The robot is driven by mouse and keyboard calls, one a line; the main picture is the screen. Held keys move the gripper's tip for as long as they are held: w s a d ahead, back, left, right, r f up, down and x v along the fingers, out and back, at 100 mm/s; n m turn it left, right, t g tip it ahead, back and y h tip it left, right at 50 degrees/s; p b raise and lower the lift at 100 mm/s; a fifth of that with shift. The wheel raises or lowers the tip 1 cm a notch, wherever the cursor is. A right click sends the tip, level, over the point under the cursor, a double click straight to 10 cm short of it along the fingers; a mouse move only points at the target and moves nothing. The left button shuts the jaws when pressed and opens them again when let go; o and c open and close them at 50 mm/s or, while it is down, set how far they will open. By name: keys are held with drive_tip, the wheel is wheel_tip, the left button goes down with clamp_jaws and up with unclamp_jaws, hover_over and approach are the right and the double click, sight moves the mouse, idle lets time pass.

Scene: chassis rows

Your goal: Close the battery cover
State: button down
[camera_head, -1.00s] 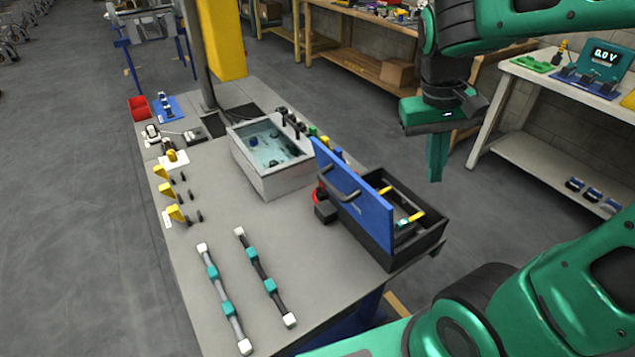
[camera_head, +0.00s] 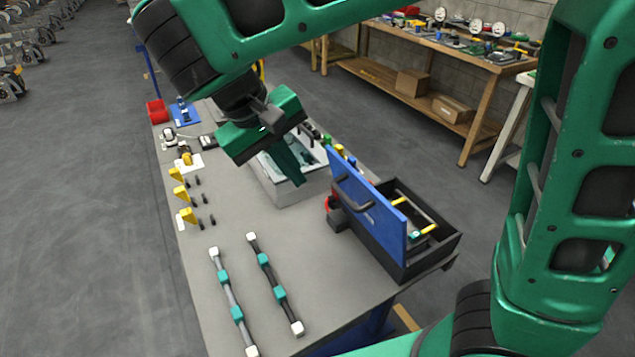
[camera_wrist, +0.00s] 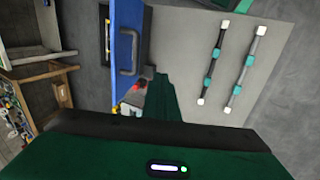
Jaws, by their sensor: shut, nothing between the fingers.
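The blue battery cover (camera_head: 368,205) stands upright, open, along the left side of the black battery box (camera_head: 428,262) at the right edge of the workbench. A grey handle (camera_head: 350,194) is on the cover's left face. In the wrist view the cover (camera_wrist: 126,45) and its handle (camera_wrist: 128,52) are at the upper left. My gripper (camera_head: 296,178) is shut and empty, above the grey water basin to the left of the cover and apart from it. In the wrist view its fingers (camera_wrist: 160,98) point toward the bench. Inside the box, yellow-ended parts show; its floor is partly hidden by the cover.
The grey basin (camera_head: 287,193) is partly hidden behind my gripper. Two jointed rods (camera_head: 273,283) lie at the bench front. Yellow brackets (camera_head: 180,193) and a red bin (camera_head: 157,111) stand along the left edge. The bench surface (camera_head: 235,210) between is clear.

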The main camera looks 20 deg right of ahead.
sight(357, 212)
drive_tip(key=w+d+f, duration=0.2)
drive_tip(key=d+f, duration=0.5)
drive_tip(key=f, duration=0.1)
drive_tip(key=shift+d+f, duration=0.25)
drive_tip(key=shift+d, duration=0.1)
drive_tip(key=shift+r, duration=0.15)
